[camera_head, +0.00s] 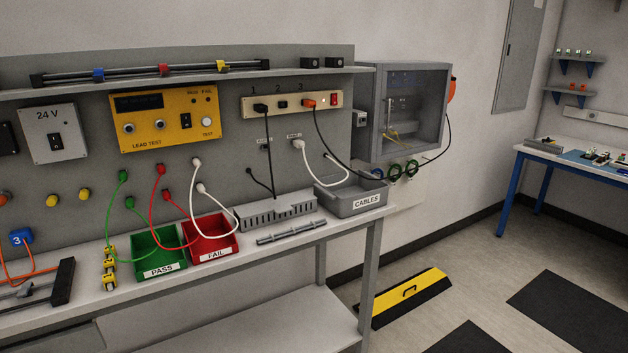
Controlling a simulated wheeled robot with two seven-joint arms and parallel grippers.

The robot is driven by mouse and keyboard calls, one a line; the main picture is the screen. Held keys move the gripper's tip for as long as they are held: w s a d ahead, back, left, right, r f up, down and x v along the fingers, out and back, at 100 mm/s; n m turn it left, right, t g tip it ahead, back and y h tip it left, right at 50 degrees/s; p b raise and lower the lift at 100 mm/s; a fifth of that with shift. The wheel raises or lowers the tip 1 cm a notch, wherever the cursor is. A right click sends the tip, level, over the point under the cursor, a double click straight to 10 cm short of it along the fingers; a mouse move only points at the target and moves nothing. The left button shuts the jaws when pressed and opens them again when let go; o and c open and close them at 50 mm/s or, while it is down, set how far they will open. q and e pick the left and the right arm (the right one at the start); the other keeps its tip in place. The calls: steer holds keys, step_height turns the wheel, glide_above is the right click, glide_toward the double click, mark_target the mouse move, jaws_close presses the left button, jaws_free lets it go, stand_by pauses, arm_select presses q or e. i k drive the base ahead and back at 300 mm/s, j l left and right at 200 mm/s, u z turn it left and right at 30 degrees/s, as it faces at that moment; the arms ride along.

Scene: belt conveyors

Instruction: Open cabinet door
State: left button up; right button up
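A grey wall cabinet (412,67) hangs just past the right end of the workbench. Its interior shows through the front, with devices and yellow wires inside; I cannot tell whether a clear door covers it. A red-orange part (452,90) sits on its right side, with a black cable hanging below. A second flat grey cabinet or panel (518,55) is on the wall farther right, and its front looks shut. Neither of my grippers is in view.
The workbench (300,229) holds a green PASS bin (160,262), a red FAIL bin (211,247) and a grey CABLES bin (365,200). A yellow-black ramp (405,297) lies on the floor. A blue-legged table (518,185) stands right; floor between is mostly clear.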

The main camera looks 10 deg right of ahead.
mark_target(379, 80)
steer(key=i+l+z, duration=0.2)
steer(key=i+z, duration=0.15)
steer(key=i+l+z, duration=0.1)
steer(key=i+z, duration=0.2)
steer(key=i, duration=0.3)
